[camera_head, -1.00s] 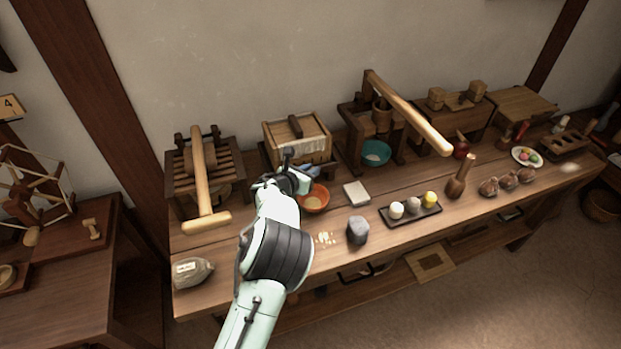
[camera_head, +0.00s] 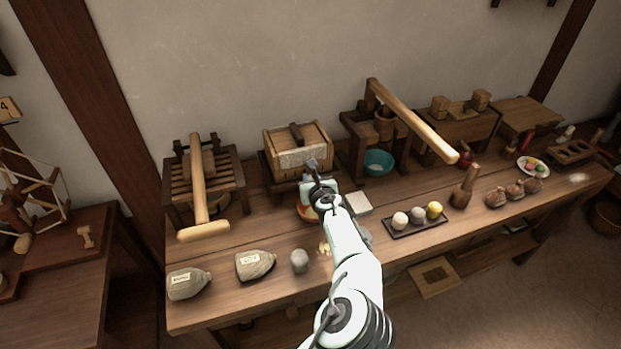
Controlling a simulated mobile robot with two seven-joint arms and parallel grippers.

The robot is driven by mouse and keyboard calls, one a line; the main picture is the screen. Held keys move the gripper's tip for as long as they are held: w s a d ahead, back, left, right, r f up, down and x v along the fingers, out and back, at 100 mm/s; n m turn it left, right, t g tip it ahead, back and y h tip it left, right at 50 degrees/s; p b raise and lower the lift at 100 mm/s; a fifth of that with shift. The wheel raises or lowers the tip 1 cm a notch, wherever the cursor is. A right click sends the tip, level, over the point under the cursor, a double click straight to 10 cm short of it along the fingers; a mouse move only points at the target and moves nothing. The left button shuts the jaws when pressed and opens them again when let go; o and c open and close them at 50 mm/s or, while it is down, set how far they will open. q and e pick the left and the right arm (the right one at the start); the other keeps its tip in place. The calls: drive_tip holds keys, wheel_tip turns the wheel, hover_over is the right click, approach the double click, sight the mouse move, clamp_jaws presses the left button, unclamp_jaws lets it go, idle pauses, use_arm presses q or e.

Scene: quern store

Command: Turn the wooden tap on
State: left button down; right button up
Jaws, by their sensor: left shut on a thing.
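The wooden box (camera_head: 290,160) with a dark handle on its lid stands at the back of the long bench. My left gripper (camera_head: 312,168) is at the lower front of this box, with its fingers shut. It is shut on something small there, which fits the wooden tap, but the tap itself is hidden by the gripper. An orange bowl (camera_head: 305,212) stands below the gripper, mostly covered by my arm. My right gripper is not in view.
A lever press (camera_head: 415,122) with a teal bowl (camera_head: 378,162) stands right of the box. A dark tray (camera_head: 418,222) of balls and two labelled sacks (camera_head: 188,283) lie along the bench front.

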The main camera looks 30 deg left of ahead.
use_arm(q)
drive_tip(key=shift+r+n+g+y+p, duration=0.1)
drive_tip(key=shift+n+g+y+p, duration=0.2)
drive_tip(key=shift+n+g+y, duration=0.15)
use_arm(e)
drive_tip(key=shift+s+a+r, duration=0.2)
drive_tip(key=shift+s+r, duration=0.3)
use_arm(q)
drive_tip(key=c, duration=1.2)
unclamp_jaws()
drive_tip(key=shift+o, duration=0.2)
drive_tip(key=p+v, duration=0.1)
drive_tip(key=v, duration=1.2)
drive_tip(key=shift+p, duration=0.3)
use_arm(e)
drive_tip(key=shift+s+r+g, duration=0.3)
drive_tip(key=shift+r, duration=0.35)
use_arm(q)
drive_tip(key=shift+s+d+r, duration=0.1)
